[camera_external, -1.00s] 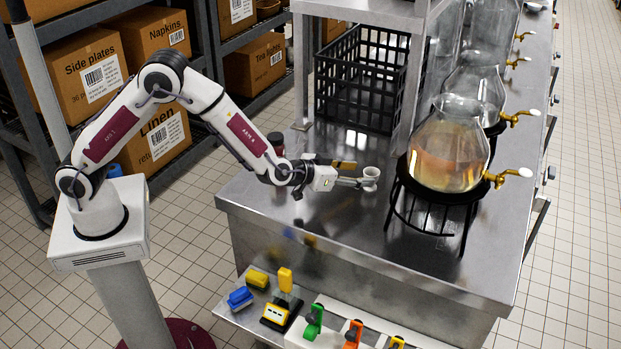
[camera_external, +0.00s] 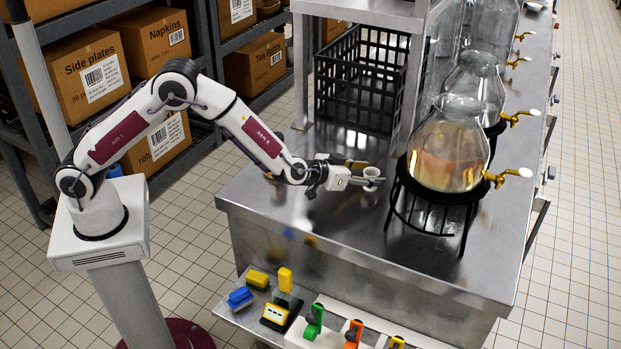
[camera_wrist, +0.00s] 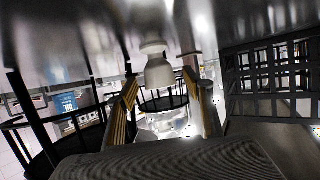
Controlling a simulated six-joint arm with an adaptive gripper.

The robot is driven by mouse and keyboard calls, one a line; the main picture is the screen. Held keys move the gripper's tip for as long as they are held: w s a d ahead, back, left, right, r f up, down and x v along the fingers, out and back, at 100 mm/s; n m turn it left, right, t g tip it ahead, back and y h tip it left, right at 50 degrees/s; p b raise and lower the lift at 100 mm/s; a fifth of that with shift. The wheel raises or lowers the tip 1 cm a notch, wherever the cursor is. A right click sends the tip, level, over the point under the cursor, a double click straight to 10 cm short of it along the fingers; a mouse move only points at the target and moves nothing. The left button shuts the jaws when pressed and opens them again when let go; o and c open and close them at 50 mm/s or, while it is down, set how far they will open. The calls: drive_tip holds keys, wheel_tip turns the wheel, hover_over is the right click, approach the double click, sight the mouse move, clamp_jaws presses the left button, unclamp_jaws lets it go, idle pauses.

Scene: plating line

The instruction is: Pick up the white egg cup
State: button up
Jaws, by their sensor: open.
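The white egg cup (camera_external: 371,171) stands on the steel counter, left of the nearest glass dispenser. In the wrist view the egg cup (camera_wrist: 158,70) appears between my two fingers, in an inverted-looking picture with the counter at the top. My gripper (camera_external: 374,175) is open and reaches in low and nearly level from the left, with a finger on each side of the cup. The lower finger hides part of the cup in the outside view. In the wrist view my gripper (camera_wrist: 160,78) shows gaps beside the cup; I cannot tell whether either finger touches it.
A glass dispenser (camera_external: 447,150) on a black wire stand (camera_external: 437,206) is close to the right of my fingertips. A black crate (camera_external: 360,85) stands behind. The steel counter (camera_external: 300,215) is clear in front. Several coloured items, including a blue one (camera_external: 240,298), lie on a lower shelf.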

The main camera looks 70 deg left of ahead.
drive_tip(key=shift+w+a+f, duration=0.15)
drive_tip(key=shift+w+f, duration=0.15)
drive_tip(key=shift+w, duration=0.3)
drive_tip(key=c, duration=1.2)
